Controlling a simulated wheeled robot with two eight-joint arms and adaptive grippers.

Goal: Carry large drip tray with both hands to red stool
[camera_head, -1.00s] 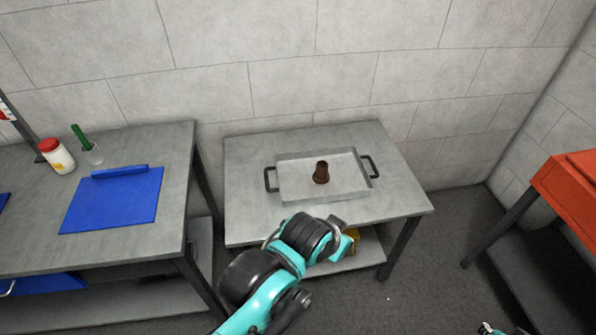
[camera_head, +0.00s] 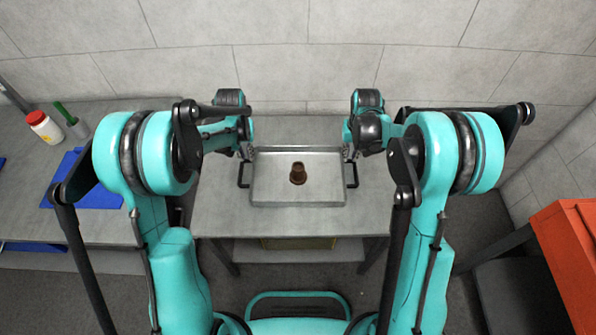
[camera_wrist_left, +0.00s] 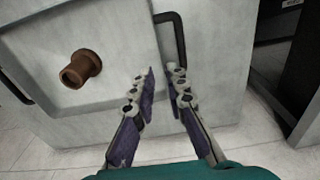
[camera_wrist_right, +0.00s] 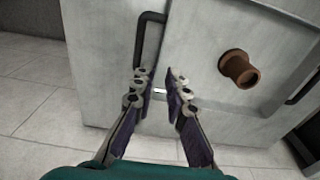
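The large drip tray (camera_head: 265,190) is a shallow grey tray with dark handles at its left and right ends. It lies on a grey table, with a brown cup-like object (camera_head: 298,173) standing in it. My left gripper (camera_wrist_left: 160,80) is open and empty near the left handle (camera_head: 242,175), which also shows in the left wrist view (camera_wrist_left: 178,38). My right gripper (camera_wrist_right: 157,80) is open and empty near the right handle (camera_head: 352,174), seen also in the right wrist view (camera_wrist_right: 143,35). Neither gripper visibly holds a handle. The red stool (camera_head: 570,255) is partly in view at the right edge.
The grey table (camera_head: 230,220) has a lower shelf with a yellow item (camera_head: 298,243). Another table at left carries a blue mat (camera_head: 95,195), a red-lidded white jar (camera_head: 44,127) and a cup with a green stick (camera_head: 68,115). A block wall stands behind.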

